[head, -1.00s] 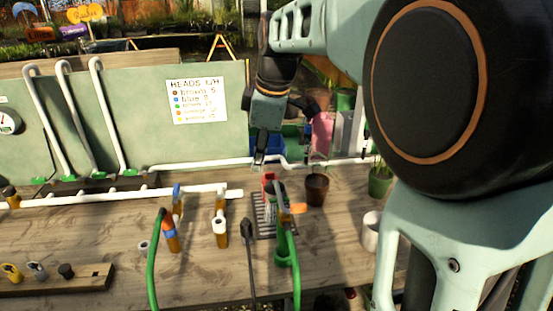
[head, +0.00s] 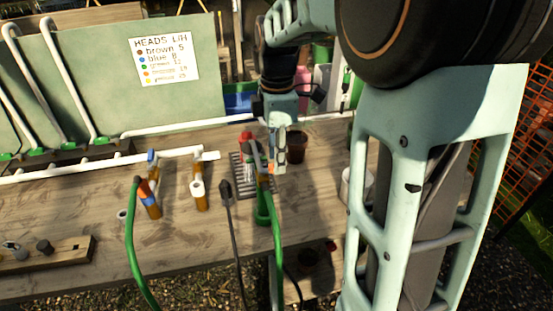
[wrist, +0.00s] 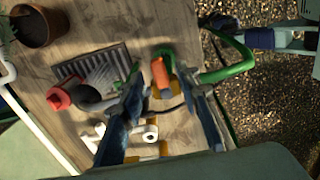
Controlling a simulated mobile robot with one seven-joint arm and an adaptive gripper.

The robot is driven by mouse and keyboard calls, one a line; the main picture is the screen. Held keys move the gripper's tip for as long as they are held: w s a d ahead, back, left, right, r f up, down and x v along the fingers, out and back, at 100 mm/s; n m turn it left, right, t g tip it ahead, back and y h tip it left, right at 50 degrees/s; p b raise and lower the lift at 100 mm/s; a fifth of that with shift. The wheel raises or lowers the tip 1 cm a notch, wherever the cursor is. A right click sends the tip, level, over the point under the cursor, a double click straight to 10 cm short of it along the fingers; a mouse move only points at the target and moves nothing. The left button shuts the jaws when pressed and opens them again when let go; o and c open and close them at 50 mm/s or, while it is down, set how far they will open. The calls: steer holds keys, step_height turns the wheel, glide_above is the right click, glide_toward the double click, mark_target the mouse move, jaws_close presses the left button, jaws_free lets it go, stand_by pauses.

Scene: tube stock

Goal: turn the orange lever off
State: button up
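The orange lever (wrist: 160,76) shows in the wrist view as a short orange bar near the green fitting and hose, between and just beyond my fingertips. My gripper (wrist: 166,84) is open, with one dark finger on each side of the lever. I cannot tell whether either finger touches it. In the head view my gripper (head: 279,168) points down over the bench beside the green hose (head: 276,225), and it hides the lever there.
A brown pot (head: 297,148) stands just behind my gripper, and a white cup (head: 355,185) is to the right. A black cable (head: 230,220) and brown-and-white pipe stubs (head: 199,190) are to the left. The wooden bench (head: 190,235) has bare room at the front.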

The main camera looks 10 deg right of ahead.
steer(key=shift+f, duration=0.75)
jaws_close()
steer(key=shift+s, duration=0.1)
steer(key=shift+s+a+m, duration=0.55)
steer(key=shift+a+m, duration=0.05)
steer(key=shift+m, duration=2.35)
steer(key=shift+s+a+m, duration=0.55)
steer(key=shift+a+m, duration=0.1)
steer(key=shift+m, duration=2.35)
steer(key=shift+s+a+m, duration=0.55)
steer(key=shift+a+m, duration=0.05)
steer(key=shift+m, duration=2.35)
